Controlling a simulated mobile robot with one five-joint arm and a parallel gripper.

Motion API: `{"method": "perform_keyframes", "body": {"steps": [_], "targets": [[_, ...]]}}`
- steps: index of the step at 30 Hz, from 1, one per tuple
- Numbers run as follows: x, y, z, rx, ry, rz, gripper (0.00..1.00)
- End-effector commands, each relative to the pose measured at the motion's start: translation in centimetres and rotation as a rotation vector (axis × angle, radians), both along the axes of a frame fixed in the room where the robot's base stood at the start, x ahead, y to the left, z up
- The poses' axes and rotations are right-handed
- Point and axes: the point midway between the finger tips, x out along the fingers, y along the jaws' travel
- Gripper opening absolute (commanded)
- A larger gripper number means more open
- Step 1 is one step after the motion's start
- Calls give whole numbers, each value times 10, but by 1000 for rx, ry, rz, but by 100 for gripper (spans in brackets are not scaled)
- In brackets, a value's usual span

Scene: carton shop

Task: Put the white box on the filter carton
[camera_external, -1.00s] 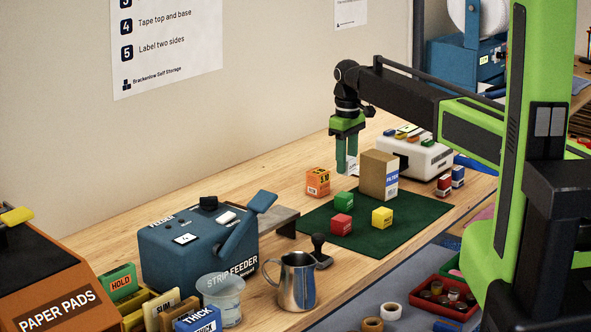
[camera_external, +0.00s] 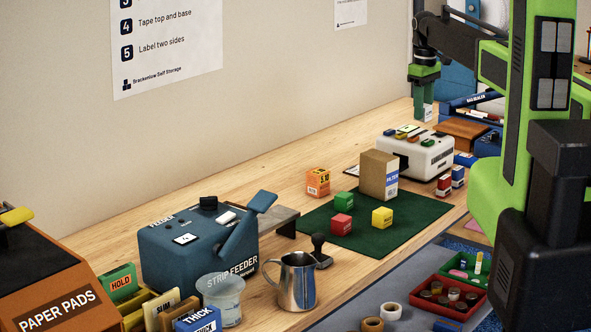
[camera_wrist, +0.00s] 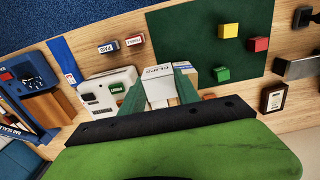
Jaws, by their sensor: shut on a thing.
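The filter carton (camera_external: 379,172), a brown upright box with a blue-and-white label, stands at the back edge of the green mat. My gripper (camera_external: 424,113) is behind and to the right of it, above the white machine, apart from the carton. My gripper is shut on a small white box (camera_external: 429,111), mostly hidden by the fingers in the external view. In the wrist view the white box (camera_wrist: 158,90) sits between the two green fingers. It partly blocks the view beyond it, so the carton is hard to make out there.
Red, green and yellow cubes lie on the green mat (camera_external: 420,215). An orange box (camera_external: 318,182) stands left of the carton. The white machine (camera_external: 416,152) and small red and blue boxes (camera_external: 445,185) stand to its right. The carton's top is clear.

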Motion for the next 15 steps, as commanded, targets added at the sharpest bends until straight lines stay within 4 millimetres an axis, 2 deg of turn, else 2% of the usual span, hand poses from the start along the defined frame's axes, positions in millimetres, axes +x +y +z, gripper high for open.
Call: {"method": "perform_keyframes", "body": {"steps": [2, 5, 9, 15], "targets": [[2, 5, -6, 0, 0, 1, 0], [8, 23, -22, 0, 0, 4, 0], [21, 59, -47, 0, 0, 4, 0], [33, 101, -70, 0, 0, 3, 0]]}}
